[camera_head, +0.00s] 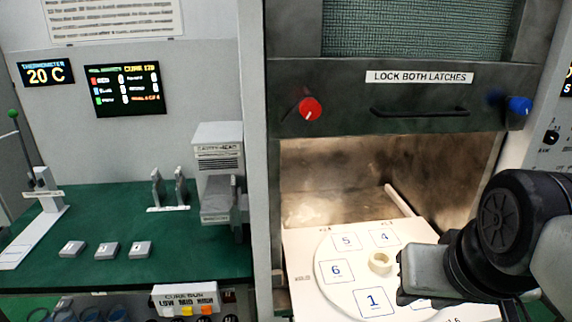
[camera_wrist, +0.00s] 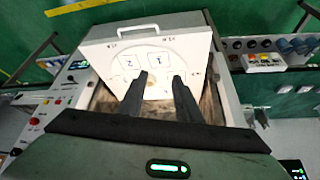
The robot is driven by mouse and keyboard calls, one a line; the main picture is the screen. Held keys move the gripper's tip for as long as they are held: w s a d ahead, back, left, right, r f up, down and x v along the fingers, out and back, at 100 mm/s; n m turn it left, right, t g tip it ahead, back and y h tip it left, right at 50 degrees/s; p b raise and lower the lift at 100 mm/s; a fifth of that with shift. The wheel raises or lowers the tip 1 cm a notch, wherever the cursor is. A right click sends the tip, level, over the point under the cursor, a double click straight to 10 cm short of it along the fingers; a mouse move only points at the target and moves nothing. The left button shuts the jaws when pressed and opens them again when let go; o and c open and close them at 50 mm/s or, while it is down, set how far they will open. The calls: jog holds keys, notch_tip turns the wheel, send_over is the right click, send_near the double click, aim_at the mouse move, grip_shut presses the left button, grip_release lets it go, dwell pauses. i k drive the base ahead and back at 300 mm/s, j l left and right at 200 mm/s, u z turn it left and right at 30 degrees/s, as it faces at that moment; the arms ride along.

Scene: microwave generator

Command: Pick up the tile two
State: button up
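Three small grey tiles lie in a row on the green bench in the head view: a left one (camera_head: 72,248), a middle one (camera_head: 108,250) and a right one (camera_head: 138,249). Their markings are too small to read, so I cannot tell which is tile two. A white plate (camera_head: 300,264) with a round numbered disc sits at the open chamber. Numbered squares 1, 4, 5 and 6 show; my arm hides others. My gripper (camera_wrist: 160,77) is over the plate in the wrist view, its two dark fingers apart with nothing visible between them.
A cream ring (camera_head: 380,262) stands at the disc's middle. The chamber front has a red knob (camera_head: 310,109), a blue knob (camera_head: 520,105) and a handle (camera_head: 420,111). A grey press-like device (camera_head: 218,175) and upright holders (camera_head: 168,188) stand behind the tiles. The bench around the tiles is clear.

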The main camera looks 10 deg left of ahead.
aim_at(73, 248)
jog(key=j+u, duration=0.1)
jog(key=u, duration=0.9)
jog(key=i+u, duration=0.1)
jog(key=u, duration=0.4)
jog(key=i+j+u, duration=0.1)
jog(key=u, duration=0.4)
jog(key=z, duration=2.3)
jog(key=u, duration=2.35)
